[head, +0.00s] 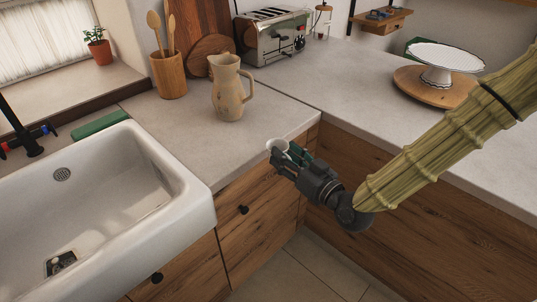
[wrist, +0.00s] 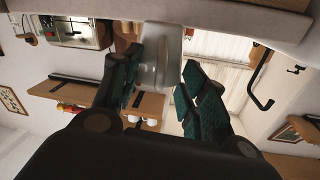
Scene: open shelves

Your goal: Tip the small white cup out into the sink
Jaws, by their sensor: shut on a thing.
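The small white cup (head: 277,145) is at the tip of my gripper (head: 286,157), in front of the counter's edge near the corner in the head view. My gripper is shut on the cup, and its dark green fingers partly hide it. In the wrist view the pale cup (wrist: 161,50) is between the two fingers (wrist: 160,78). Its tilt and contents cannot be told. The white sink (head: 172,158) is to the left of my gripper in the head view, clearly apart from the cup.
A tan jug (head: 229,92) stands on the counter (head: 180,128) behind the cup. A wooden utensil holder (head: 168,76), a toaster (head: 275,38) and a white cake stand (head: 438,76) are farther back. A black tap (head: 28,140) stands at the sink's left. Wooden drawers (head: 250,215) are below the counter.

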